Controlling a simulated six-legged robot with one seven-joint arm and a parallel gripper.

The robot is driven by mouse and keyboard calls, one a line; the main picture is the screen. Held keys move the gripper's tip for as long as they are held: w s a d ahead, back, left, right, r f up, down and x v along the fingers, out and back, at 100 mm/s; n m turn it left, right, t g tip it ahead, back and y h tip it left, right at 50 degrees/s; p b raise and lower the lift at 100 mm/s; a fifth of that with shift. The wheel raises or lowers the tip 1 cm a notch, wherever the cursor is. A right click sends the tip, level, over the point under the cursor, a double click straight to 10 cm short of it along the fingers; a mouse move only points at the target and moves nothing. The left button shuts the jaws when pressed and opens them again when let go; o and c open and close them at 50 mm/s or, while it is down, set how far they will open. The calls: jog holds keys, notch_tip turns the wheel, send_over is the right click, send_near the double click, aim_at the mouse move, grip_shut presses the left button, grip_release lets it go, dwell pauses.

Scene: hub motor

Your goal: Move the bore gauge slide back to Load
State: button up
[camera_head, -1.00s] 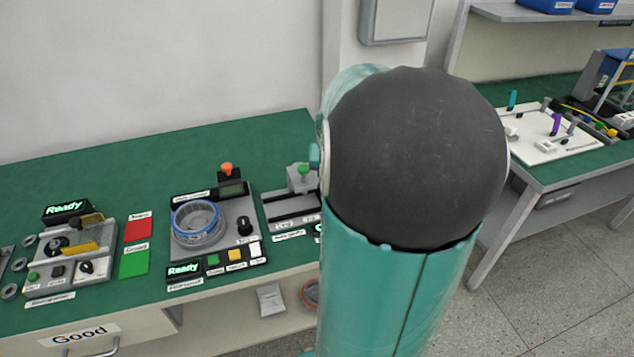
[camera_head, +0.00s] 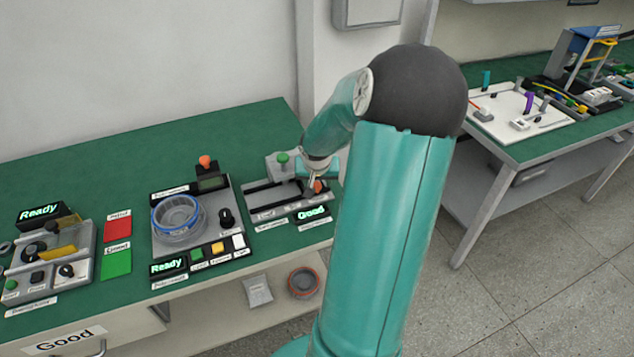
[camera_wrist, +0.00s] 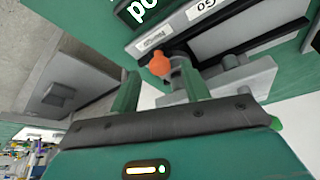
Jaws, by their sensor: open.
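The bore gauge (camera_head: 262,198) is a grey fixture with a dark rail on the green bench, left of my upright arm. Its small display (camera_head: 311,213) reads "Good" in green. An orange knob (camera_head: 318,186), apparently on the slide, is at the right end of the rail, partly hidden by my gripper (camera_head: 312,180). In the wrist view the orange knob (camera_wrist: 160,62) appears between my two open fingers, with free space on both sides. I cannot tell whether a finger touches the slide.
Left of the gauge is a station with a blue-rimmed ring (camera_head: 178,213) and several buttons. Red (camera_head: 118,227) and green (camera_head: 116,262) pads lie farther left. A ring (camera_head: 303,281) sits on the lower shelf. A second bench (camera_head: 560,150) is at the right.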

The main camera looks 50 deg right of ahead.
jog(key=shift+x, duration=0.75)
grip_shut()
jog(key=shift+w+a, duration=0.1)
jog(key=w+a, duration=0.2)
jog(key=a, duration=0.2)
jog(key=w+a, duration=0.3)
jog(key=a, duration=0.2)
jog(key=w+a, duration=0.3)
jog(key=a, duration=0.2)
jog(key=shift+w, duration=0.15)
jog(key=shift+a, duration=0.1)
